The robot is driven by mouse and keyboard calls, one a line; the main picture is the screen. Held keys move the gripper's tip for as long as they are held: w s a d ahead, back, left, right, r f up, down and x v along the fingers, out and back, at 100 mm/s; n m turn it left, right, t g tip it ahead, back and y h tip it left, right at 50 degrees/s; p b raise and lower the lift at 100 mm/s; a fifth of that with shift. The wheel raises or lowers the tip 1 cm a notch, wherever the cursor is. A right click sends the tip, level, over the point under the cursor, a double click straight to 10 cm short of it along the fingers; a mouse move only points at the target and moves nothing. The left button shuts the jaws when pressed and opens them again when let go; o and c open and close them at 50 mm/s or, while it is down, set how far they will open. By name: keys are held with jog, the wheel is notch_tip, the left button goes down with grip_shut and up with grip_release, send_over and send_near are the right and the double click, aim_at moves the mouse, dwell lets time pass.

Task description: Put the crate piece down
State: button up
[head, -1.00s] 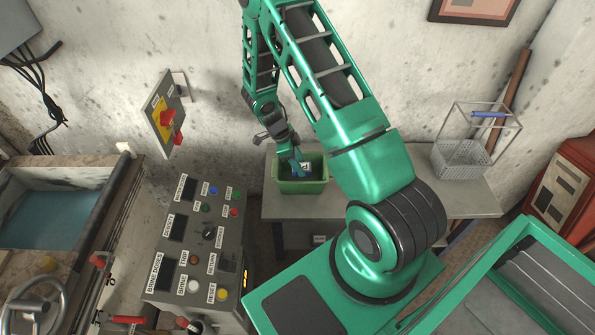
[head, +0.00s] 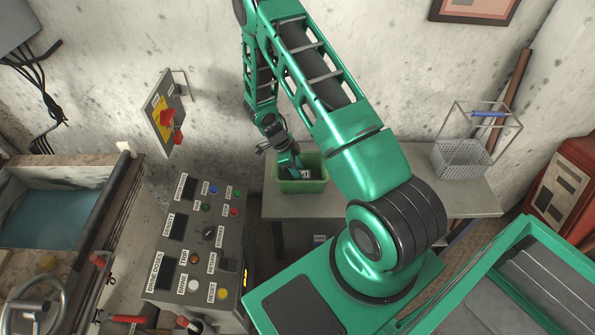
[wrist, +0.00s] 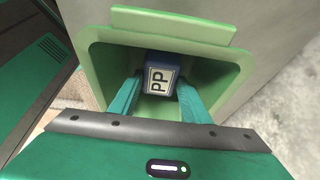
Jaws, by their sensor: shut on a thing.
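The crate piece is a small dark blue block (wrist: 159,61) with a white "PP" label on one face. In the wrist view it sits between the two teal fingers of my gripper (wrist: 158,88), which is shut on it. Both are inside the mouth of a green crate (wrist: 103,65). In the head view the green crate (head: 317,186) stands on the grey table, and my gripper (head: 296,176) reaches down into it from above. The block's white label (head: 305,174) shows just inside. I cannot tell whether the block touches the crate floor.
The grey table (head: 400,200) has free room to the right of the crate. A wire basket (head: 460,158) with a blue handle stands at its right end. A control panel (head: 200,240) with buttons stands to the left. A tank of blue liquid (head: 50,218) is farther left.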

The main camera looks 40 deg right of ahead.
jog(key=o, duration=1)
jog(key=shift+o, duration=0.2)
